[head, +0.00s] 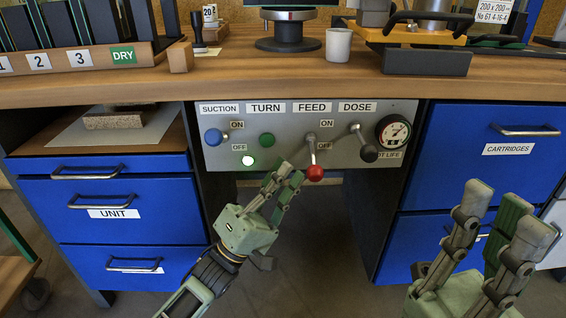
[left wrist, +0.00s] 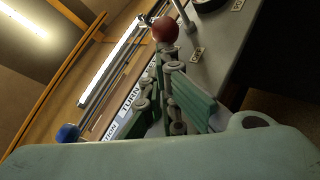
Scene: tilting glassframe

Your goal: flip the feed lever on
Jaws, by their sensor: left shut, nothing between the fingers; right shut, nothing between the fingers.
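The feed lever has a red ball knob (head: 316,173) and hangs down from its pivot below the FEED label on the grey control panel (head: 290,112), on the OFF side. The red knob (left wrist: 165,30) also shows in the left wrist view, just beyond my fingertips. My left gripper (head: 291,174) is shut and empty, with its fingertips close to the left of the knob. I cannot tell whether they touch it. My right gripper (head: 500,208) is shut and empty at the lower right, in front of the blue drawers, away from the panel.
Left of the feed lever are a blue-knobbed suction lever (head: 214,137), a green button (head: 267,140) and a lit white-green lamp (head: 248,160). A black-knobbed dose lever (head: 368,153) and a gauge (head: 393,131) are to the right. The wooden worktop (head: 230,88) overhangs above.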

